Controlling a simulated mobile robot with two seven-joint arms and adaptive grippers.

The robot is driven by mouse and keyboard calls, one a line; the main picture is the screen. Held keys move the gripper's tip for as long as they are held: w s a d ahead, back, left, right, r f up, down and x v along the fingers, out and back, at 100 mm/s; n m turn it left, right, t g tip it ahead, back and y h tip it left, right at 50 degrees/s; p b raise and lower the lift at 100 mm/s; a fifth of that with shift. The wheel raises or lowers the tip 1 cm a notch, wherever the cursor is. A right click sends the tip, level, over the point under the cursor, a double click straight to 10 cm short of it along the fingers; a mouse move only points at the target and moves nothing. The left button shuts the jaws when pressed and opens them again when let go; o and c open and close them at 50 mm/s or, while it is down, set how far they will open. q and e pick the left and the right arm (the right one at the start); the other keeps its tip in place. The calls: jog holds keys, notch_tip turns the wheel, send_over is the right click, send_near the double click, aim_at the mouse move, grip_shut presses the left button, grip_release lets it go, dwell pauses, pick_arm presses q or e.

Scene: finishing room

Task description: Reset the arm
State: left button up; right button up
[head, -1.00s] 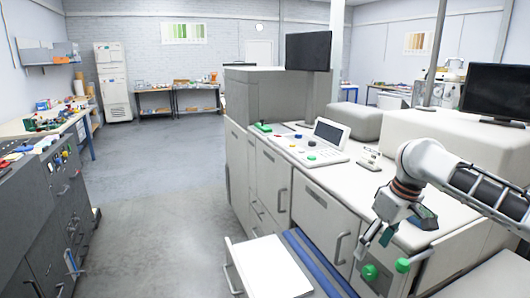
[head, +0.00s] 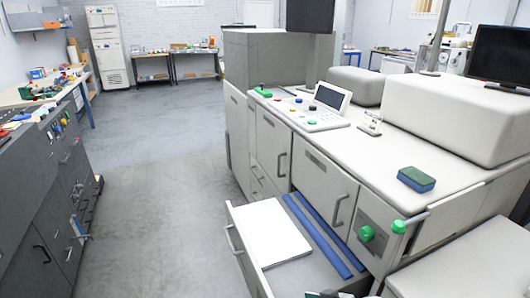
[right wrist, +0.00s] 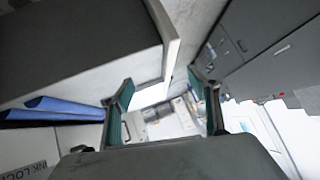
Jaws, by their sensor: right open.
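My right gripper (right wrist: 162,105) is open in the right wrist view, with its two teal-padded fingers apart and nothing between them. Blue bars (right wrist: 55,105) show left of the fingers in the right wrist view, beside a large grey panel. In the head view, the open drawer (head: 236,237) holds a white paper stack (head: 268,232) and blue bars (head: 318,234). My left gripper is not in view.
The white machine (head: 400,160) carries a control panel (head: 315,112) and a green-and-blue block (head: 416,179). Green knobs (head: 366,233) sit on its front. A dark cabinet (head: 45,200) stands at left. The floor (head: 150,180) between is clear.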

jog(key=s+d+f+t+h, duration=0.1)
jog(key=s+d+f, duration=0.2)
jog(key=s, duration=0.3)
jog(key=s+d+f+t+h, duration=0.1)
jog(key=s+d+f+h, duration=0.1)
jog(key=s+d, duration=0.3)
jog(key=s+d+f+m+t+h, duration=0.1)
jog(key=s+d+f, duration=0.3)
jog(key=s, duration=0.3)
jog(key=shift+s+d+h, duration=0.25)
jog(key=shift+d+h, duration=0.05)
jog(key=shift+f, duration=0.1)
